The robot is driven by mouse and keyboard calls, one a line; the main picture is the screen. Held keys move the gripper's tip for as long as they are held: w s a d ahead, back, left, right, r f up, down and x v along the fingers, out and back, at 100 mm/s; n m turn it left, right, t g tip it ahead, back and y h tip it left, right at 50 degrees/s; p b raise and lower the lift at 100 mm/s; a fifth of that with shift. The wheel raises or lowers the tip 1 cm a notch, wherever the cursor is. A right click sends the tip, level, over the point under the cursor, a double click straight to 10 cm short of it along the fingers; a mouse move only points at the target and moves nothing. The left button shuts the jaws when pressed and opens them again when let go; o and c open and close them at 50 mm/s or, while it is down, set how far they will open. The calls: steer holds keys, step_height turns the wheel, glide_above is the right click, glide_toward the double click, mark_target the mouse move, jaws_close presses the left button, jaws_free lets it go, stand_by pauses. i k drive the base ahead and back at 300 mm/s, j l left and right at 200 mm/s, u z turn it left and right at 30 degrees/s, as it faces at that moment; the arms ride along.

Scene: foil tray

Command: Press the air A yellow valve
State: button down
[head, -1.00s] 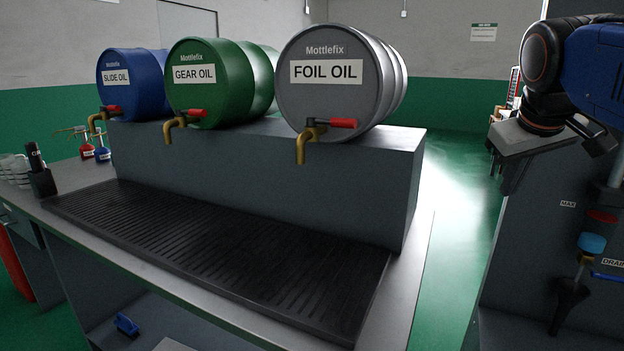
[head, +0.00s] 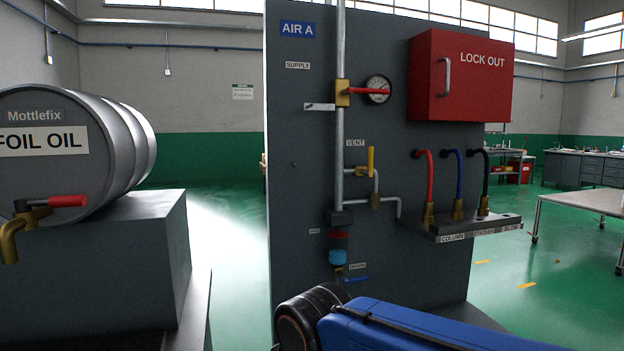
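The AIR A panel (head: 300,120) stands upright in the middle of the head view. Its yellow valve handle (head: 371,160) points upright beside the VENT label, on a small side branch right of the main vertical pipe (head: 340,130). A red-handled brass supply valve (head: 343,92) sits above it, next to a round gauge (head: 378,89). A blue drain handle (head: 355,279) sits low on the panel. My blue and black arm crosses the bottom of the view, below and in front of the panel. My gripper is out of view.
A red LOCK OUT box (head: 460,75) juts out at the panel's upper right. Below it, red, blue and black hoses rise from a small shelf (head: 475,226). Open green floor (head: 225,235) lies between.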

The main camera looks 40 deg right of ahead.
mark_target(369, 173)
steer(key=z, duration=1.3)
